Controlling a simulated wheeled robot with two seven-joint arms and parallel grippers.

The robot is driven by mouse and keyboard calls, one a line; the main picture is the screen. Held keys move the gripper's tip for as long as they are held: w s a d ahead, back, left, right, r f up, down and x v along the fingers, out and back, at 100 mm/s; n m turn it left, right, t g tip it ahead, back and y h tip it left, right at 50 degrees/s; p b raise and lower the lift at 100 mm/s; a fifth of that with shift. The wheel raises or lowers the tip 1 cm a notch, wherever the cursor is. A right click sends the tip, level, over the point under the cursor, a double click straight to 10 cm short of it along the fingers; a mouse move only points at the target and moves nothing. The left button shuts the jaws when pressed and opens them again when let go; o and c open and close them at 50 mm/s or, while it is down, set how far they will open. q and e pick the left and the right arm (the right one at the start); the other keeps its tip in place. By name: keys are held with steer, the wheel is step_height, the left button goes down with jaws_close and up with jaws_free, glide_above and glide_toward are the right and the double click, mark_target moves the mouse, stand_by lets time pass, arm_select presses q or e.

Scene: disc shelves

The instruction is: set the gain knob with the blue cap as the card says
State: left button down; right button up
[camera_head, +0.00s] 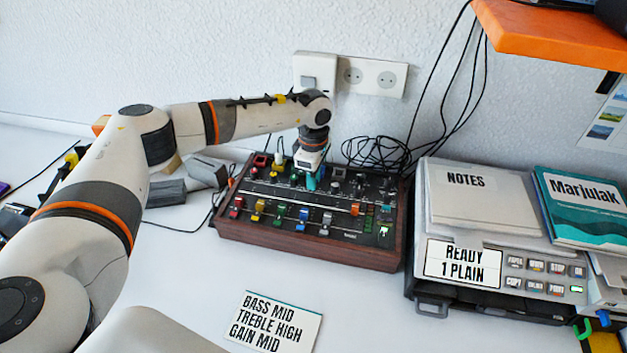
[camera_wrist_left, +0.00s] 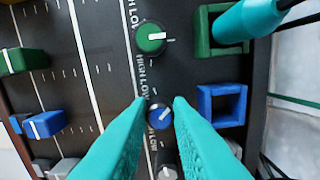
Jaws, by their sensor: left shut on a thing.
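The blue-capped knob (camera_wrist_left: 160,116) sits between the teal fingertips of my left gripper (camera_wrist_left: 160,104) in the left wrist view. The fingers close on its sides, and its white pointer line slants to the upper right there. In the head view my left gripper (camera_head: 310,182) reaches down onto the mixer (camera_head: 307,252), and its fingers hide the blue knob. The card (camera_head: 272,325) lies on the table in front and reads "BASS MID, TREBLE HIGH, GAIN MID". My right gripper is not in view.
A green-capped knob (camera_wrist_left: 150,37) and a grey knob (camera_wrist_left: 166,171) flank the blue one. A blue square frame (camera_wrist_left: 222,104) is right beside it. Colored sliders line the mixer's front. A grey machine (camera_head: 480,297) stands to the right; black cables (camera_head: 375,153) lie behind.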

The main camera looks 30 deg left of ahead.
arm_select(q)
steer(key=m+b, duration=0.2)
steer(key=m, duration=0.2)
steer(key=shift+m, duration=0.3)
steer(key=shift+w+m+b, duration=0.1)
steer(key=shift+m+b, duration=0.65)
steer(key=shift+m, duration=1.25)
steer(key=c, duration=1.3)
jaws_free()
steer(key=shift+r, duration=0.15)
step_height(320, 180, up, 12)
steer(key=p, duration=0.7)
